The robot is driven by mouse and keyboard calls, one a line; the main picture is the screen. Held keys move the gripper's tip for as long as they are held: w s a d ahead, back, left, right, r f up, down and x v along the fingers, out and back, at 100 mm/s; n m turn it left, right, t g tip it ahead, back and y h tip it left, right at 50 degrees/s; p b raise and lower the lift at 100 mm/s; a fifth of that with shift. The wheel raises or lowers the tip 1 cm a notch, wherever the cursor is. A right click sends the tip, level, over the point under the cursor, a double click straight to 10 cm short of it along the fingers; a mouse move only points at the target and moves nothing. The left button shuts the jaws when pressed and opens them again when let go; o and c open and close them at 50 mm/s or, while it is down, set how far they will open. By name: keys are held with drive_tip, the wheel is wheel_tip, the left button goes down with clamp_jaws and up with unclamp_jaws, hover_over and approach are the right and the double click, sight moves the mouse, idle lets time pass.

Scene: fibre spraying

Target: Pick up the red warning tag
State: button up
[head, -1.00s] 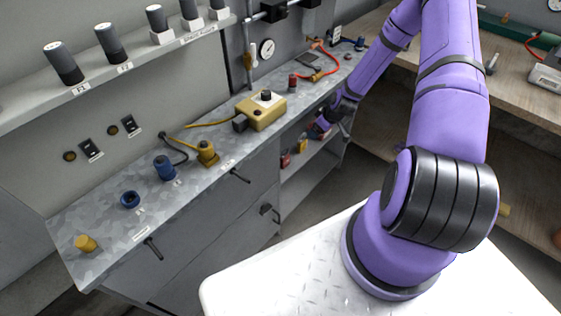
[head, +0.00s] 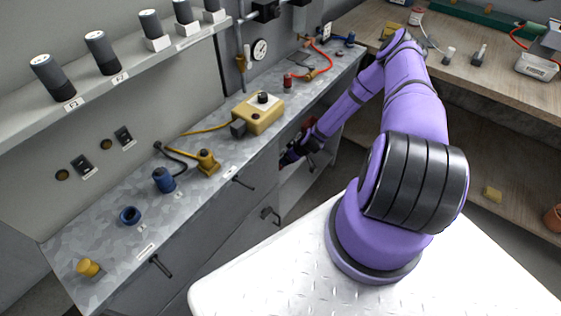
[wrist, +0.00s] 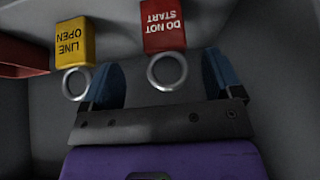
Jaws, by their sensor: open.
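The red warning tag (wrist: 164,28) reads "DO NOT START" upside down in the wrist view. It has a metal ring (wrist: 166,71) at its near end. My gripper (wrist: 163,74) is open, with a blue-padded finger on each side of the ring. The fingers appear clear of it, with gaps on both sides. In the head view my gripper (head: 290,155) is at the open shelf bay under the counter. The red tag cannot be made out there.
A yellow "LINE OPEN" tag (wrist: 75,42) with its own ring is just left of my left finger. A red object (wrist: 22,56) is at the wrist view's left edge. The counter (head: 105,235) runs above the bay, and drawer handles (head: 270,215) stick out beside it.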

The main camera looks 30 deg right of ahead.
drive_tip(key=shift+a+x, duration=0.15)
drive_tip(key=shift+x, duration=1.35)
drive_tip(key=shift+a+x, duration=0.1)
drive_tip(key=shift+x, duration=1.4)
drive_tip(key=shift+r, duration=0.1)
drive_tip(key=c, duration=1)
